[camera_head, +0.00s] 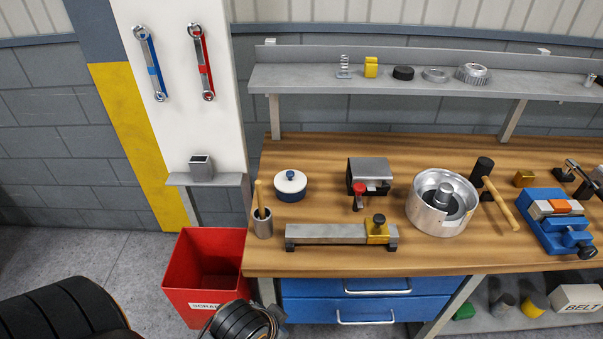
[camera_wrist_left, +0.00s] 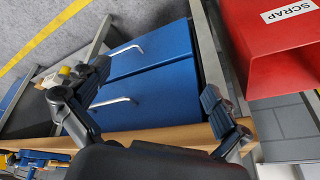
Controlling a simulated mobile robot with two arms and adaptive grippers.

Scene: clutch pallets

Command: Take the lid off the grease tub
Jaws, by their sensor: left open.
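The grease tub (camera_head: 290,191) is a small round white tub with blue on its side, standing on the left part of the wooden bench. Its white lid (camera_head: 283,182) with a dark blue knob (camera_head: 291,174) sits on top. In the left wrist view my left gripper (camera_wrist_left: 155,82) is open and empty, its black fingers spread in front of the blue drawers and the bench's front edge. The tub does not show in that view. In the head view part of my dark arm shows at the bottom left, below the bench top; the fingers are not clear there. My right gripper is not in view.
A grey cup (camera_head: 263,224) with a wooden handle stands just left of and in front of the tub. A grey bar fixture (camera_head: 325,233) lies in front, a grey block with a red handle (camera_head: 368,172) to the right. A red scrap bin (camera_head: 200,262) stands below the bench's left end.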

